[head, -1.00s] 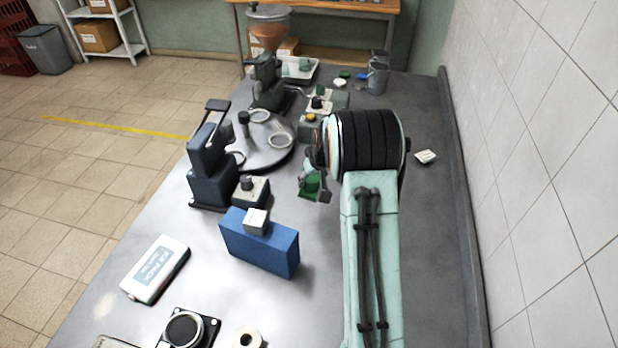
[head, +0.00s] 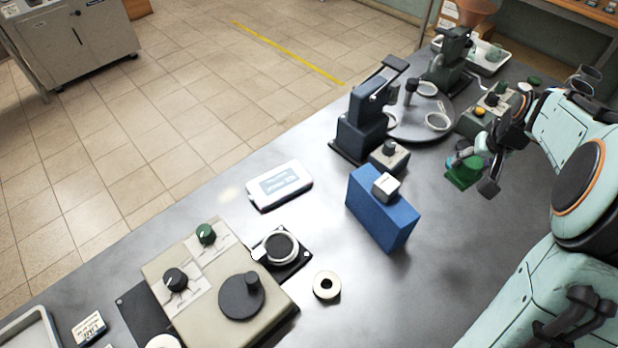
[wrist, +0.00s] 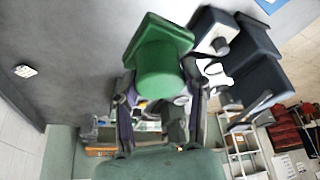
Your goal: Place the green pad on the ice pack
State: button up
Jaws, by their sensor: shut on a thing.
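The green pad (head: 465,172) is held in my gripper (head: 474,174), above the table to the right of a blue block. In the wrist view the green pad (wrist: 163,62) is a thick piece with a round part, between the two fingers of my gripper (wrist: 162,84). The ice pack (head: 280,186) is a white flat slab with a pale blue printed label. It lies on the table near its left edge, left of the blue block and well apart from my gripper. Its top is bare.
The blue block (head: 383,212) stands between my gripper and the ice pack, with a small white cube (head: 386,187) on top. A dark blue press (head: 364,122) stands behind. A control box (head: 218,282), a round-topped device (head: 281,250) and a ring (head: 326,286) are in front.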

jog(key=s+a+n+y, duration=0.25)
jog(key=a+n, duration=0.45)
jog(key=a, duration=2.6)
send_near(277, 176)
jog(key=shift+w+a+f+m, duration=0.15)
jog(key=shift+w+f, duration=0.1)
jog(key=shift+w, duration=0.2)
jog(key=shift+w+a+f+m, duration=0.15)
jog(key=shift+w+f, duration=0.15)
jog(key=shift+w, duration=0.15)
jog(key=shift+w+f, duration=0.1)
jog(key=shift+f, duration=1.5)
jog(key=shift+f, duration=0.15)
